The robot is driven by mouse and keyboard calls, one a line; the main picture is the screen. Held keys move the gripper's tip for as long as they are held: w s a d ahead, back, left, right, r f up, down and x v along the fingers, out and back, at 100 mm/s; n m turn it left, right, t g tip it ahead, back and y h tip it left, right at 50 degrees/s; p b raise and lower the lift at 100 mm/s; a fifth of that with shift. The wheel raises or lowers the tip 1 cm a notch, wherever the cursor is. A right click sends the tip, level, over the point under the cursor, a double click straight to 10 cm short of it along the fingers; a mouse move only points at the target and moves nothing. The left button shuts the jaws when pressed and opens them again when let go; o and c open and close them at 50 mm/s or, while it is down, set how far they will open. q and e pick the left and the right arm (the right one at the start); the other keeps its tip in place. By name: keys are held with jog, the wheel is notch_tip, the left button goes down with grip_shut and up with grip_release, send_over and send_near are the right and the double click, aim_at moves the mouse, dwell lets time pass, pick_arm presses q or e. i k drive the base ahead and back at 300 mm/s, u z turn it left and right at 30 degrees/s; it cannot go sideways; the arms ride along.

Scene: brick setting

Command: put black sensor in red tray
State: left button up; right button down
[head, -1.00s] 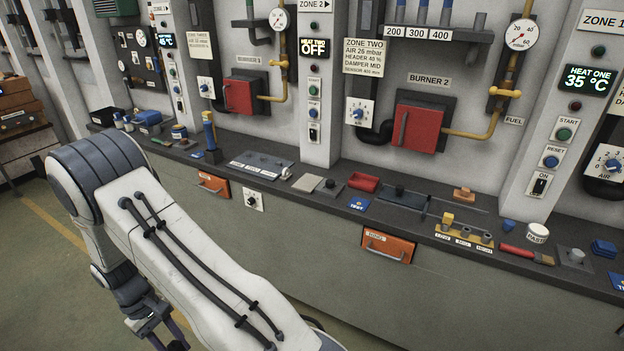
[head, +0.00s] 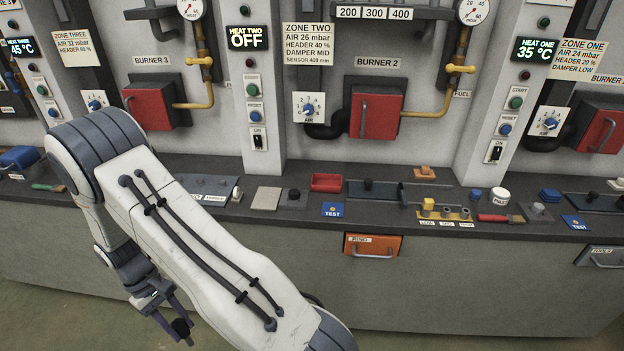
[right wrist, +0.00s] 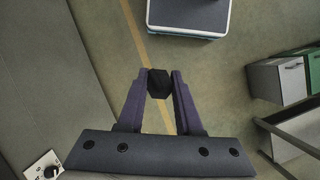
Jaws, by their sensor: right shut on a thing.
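My right gripper (head: 172,322) hangs low at the left of the head view, in front of the counter and below its top. In the right wrist view its purple fingers (right wrist: 160,86) are shut on a small black faceted thing, likely the black sensor (right wrist: 160,84). It also shows as a dark lump at the fingertips in the head view (head: 182,327). The red tray (head: 326,182) is a small shallow tray on the dark counter, under the zone two panel, well right of and above the gripper. It looks empty. My left gripper is out of view.
Beside the tray are a grey plate (head: 266,198), a black-knobbed plate (head: 291,198) and a blue TEST card (head: 333,209). An orange drawer front (head: 372,245) is below the counter edge.

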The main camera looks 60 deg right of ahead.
aim_at(327, 183)
jog(key=z, duration=0.8)
jog(key=i, duration=0.7)
jog(key=z, duration=0.8)
